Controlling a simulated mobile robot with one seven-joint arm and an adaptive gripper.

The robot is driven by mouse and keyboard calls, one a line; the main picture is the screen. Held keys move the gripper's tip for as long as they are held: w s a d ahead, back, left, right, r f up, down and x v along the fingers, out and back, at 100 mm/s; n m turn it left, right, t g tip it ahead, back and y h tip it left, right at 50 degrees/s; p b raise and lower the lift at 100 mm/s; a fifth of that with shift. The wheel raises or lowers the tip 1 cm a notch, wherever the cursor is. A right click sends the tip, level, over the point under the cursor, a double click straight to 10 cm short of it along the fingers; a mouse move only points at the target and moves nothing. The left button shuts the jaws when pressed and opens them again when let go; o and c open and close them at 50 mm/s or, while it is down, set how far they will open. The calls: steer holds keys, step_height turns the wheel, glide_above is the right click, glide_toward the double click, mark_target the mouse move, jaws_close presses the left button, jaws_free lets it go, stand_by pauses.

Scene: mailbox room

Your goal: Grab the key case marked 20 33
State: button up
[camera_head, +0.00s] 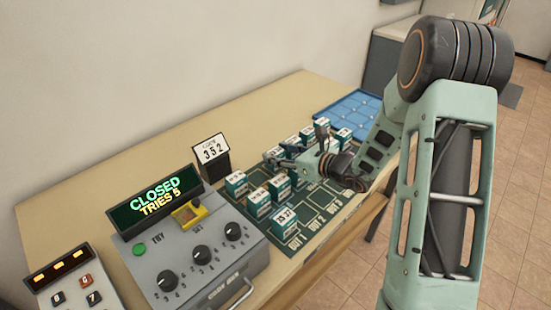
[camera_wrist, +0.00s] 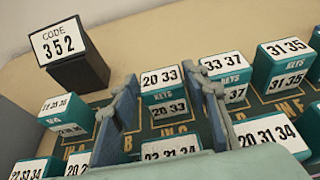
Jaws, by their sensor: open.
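The key case marked 20 33 (camera_wrist: 162,78) is a teal box with a white label on its top and on its front. In the wrist view it stands upright on the dark green mat, between and beyond the fingertips of my gripper (camera_wrist: 164,86). My gripper is open, with one finger to each side of the case's image and nothing held. In the head view my gripper (camera_head: 318,147) is low over the rows of cases. I cannot pick out the 20 33 case there, as labels are too small and my arm covers part of the mat.
Neighbouring cases stand close: 33 37 (camera_wrist: 226,66) on the right, 31 35 (camera_wrist: 285,50) further right, and another (camera_wrist: 170,150) nearer, between the fingers. A code stand reading 352 (camera_wrist: 66,48) is at left. A control box (camera_head: 200,255) shows CLOSED, TRIES 5. A blue tray (camera_head: 353,108) lies behind.

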steer(key=shift+c, duration=0.3)
steer(key=c, duration=0.8)
steer(key=shift+r, duration=0.15)
